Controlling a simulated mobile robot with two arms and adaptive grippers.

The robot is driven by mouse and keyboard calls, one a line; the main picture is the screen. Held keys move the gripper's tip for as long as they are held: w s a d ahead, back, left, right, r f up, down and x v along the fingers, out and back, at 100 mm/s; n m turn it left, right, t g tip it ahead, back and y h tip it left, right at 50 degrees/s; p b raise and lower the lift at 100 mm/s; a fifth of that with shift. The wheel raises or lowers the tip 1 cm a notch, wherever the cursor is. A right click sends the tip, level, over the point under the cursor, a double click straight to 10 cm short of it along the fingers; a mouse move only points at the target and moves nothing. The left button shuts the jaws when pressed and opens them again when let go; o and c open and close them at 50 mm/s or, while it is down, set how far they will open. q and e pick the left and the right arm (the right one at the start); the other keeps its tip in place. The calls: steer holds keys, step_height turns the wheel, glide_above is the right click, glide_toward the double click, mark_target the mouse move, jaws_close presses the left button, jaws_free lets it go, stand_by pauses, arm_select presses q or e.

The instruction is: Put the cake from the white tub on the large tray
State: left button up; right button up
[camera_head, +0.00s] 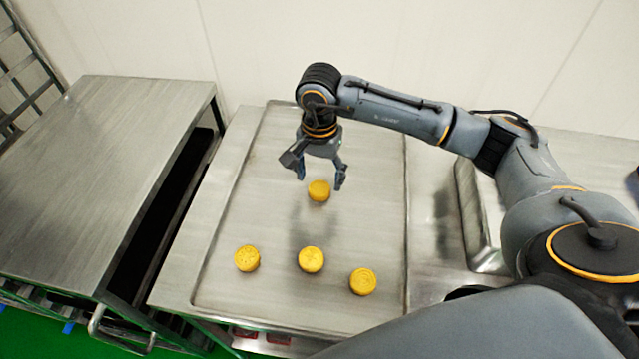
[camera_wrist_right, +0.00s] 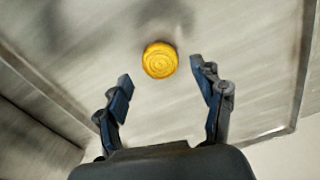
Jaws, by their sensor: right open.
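Several round yellow cakes lie on the large metal tray (camera_head: 230,215). One cake (camera_head: 318,190) is near the tray's middle, just below my right gripper (camera_head: 320,177). The others are a left cake (camera_head: 247,258), a middle cake (camera_head: 311,259) and a right cake (camera_head: 363,281), in the near part of the tray. In the right wrist view, one cake (camera_wrist_right: 160,60) shows just beyond the gap between the spread fingers (camera_wrist_right: 161,76). My right gripper is open and empty, pointing down over the tray. The white tub cannot be made out clearly. My left gripper is out of view.
The tray's far part is bare.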

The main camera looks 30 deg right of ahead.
mark_target(319, 188)
step_height(319, 188, up, 9)
steer(key=b, duration=0.1)
steer(key=shift+f, duration=0.2)
